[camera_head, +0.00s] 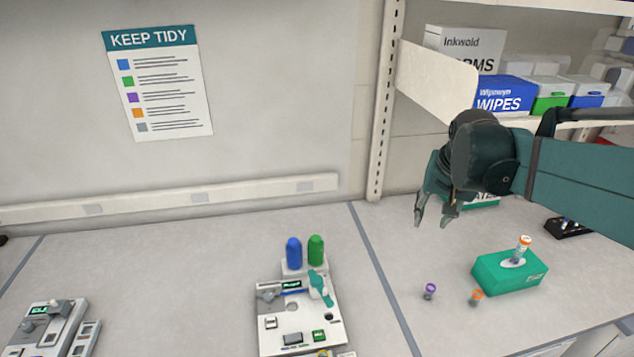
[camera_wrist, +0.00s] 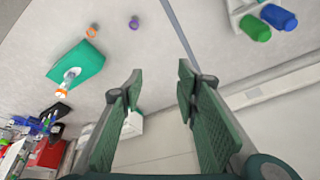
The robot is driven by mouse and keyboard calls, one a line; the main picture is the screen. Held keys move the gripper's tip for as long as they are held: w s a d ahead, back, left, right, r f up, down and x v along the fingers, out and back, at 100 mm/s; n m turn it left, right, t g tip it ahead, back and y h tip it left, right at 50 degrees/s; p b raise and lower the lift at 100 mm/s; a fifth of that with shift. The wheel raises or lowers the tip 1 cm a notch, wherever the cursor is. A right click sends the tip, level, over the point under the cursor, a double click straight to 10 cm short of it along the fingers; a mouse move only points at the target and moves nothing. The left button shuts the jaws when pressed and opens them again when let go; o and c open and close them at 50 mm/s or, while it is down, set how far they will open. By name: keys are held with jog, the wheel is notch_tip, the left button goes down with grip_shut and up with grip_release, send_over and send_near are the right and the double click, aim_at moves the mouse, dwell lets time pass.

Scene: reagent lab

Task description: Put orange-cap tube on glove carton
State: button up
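A tube with an orange cap and a pale label (camera_head: 521,251) stands on the green glove carton (camera_head: 497,287), at the carton's white top opening. Whether it rests on the opening or sits partly in it, I cannot tell. In the wrist view the tube (camera_wrist: 69,79) and carton (camera_wrist: 88,58) are at the left. A second, short orange-capped tube (camera_head: 476,298) stands on the bench by the carton's front left corner; it also shows in the wrist view (camera_wrist: 92,31). My gripper (camera_head: 432,222) is open and empty, above the bench, up and left of the carton.
A purple-capped tube (camera_head: 430,291) stands left of the short orange-capped one. A white device (camera_head: 300,325) with blue and green bottles behind it is at centre. Boxes fill the shelf (camera_head: 500,92) behind my arm.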

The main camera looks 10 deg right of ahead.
jog(key=s+a+f+n+t, duration=0.1)
jog(key=s+a+f+n, duration=0.1)
jog(key=s+a, duration=0.4)
jog(key=s+a+f+n+t+y, duration=0.1)
jog(key=s+a+n, duration=0.3)
jog(key=a, duration=0.9)
jog(key=shift+s+a+f+t, duration=0.3)
jog(key=shift+s+t, duration=0.3)
jog(key=shift+s, duration=1.05)
jog(key=shift+f, duration=0.2)
notch_tip(320, 180, down, 10)
jog(key=b, duration=1)
